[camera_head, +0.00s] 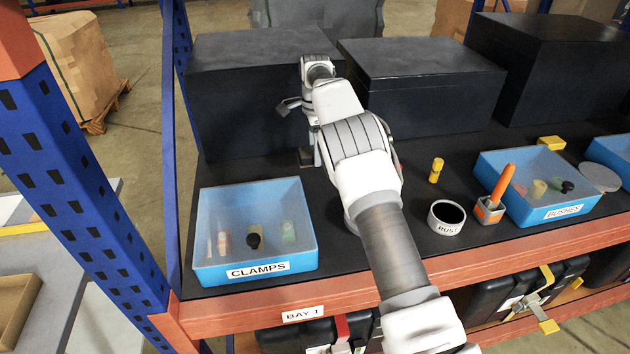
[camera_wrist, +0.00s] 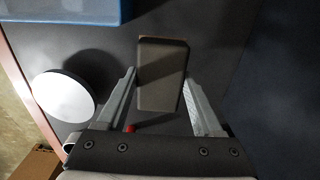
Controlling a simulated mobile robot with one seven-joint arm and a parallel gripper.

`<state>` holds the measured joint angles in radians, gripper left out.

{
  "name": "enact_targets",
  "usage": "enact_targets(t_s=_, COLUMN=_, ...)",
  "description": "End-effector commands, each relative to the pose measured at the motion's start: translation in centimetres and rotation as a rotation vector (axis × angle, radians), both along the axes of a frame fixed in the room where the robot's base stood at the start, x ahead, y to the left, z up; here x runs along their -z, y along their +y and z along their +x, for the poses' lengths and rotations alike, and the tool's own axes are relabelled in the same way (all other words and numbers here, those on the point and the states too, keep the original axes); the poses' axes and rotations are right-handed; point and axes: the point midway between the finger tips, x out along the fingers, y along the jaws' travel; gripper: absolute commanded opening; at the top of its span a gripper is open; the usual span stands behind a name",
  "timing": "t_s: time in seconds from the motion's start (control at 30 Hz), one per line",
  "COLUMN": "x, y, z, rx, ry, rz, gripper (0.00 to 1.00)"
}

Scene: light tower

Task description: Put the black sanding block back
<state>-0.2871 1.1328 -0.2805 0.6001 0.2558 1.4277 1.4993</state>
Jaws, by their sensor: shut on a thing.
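My gripper (camera_wrist: 160,78) is shut on the black sanding block (camera_wrist: 162,88), a dark grey block with a brownish end, which sits between the two fingers in the wrist view. In the head view the block (camera_head: 305,157) shows as a small dark shape low behind my arm, near the front of the left black box. I cannot tell whether it touches the shelf. Much of my gripper is hidden there by my arm.
The blue CLAMPS bin (camera_head: 255,235) stands at left. A white disc (camera_wrist: 63,96) lies near my gripper, mostly hidden by my arm in the head view. Large black boxes (camera_head: 420,85) line the back. The RUST pot (camera_head: 446,217) and BUSHES bin (camera_head: 540,190) are at right.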

Motion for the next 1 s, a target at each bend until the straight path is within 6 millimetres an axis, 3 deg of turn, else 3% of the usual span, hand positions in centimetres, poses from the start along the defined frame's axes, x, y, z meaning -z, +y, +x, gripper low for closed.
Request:
enact_targets(t_s=0.1, x=2.2, y=0.1, z=-0.1, rx=0.0, ry=0.004, rz=0.0, gripper=0.24)
enact_targets(t_s=0.37, x=4.6, y=0.0, z=-0.1, rx=0.0, ry=0.003, rz=0.0, gripper=0.24)
enact_targets(t_s=0.6, x=8.0, y=0.0, z=-0.1, rx=0.0, ry=0.002, rz=0.0, gripper=0.24)
enact_targets(t_s=0.93, x=8.6, y=0.0, z=0.0, rx=0.0, ry=0.001, rz=0.0, gripper=0.24)
enact_targets(t_s=0.97, x=8.6, y=0.0, z=0.0, rx=0.0, ry=0.001, rz=0.0, gripper=0.7)
enact_targets(t_s=1.0, x=8.6, y=0.0, z=0.0, rx=0.0, ry=0.001, rz=0.0, gripper=0.77)
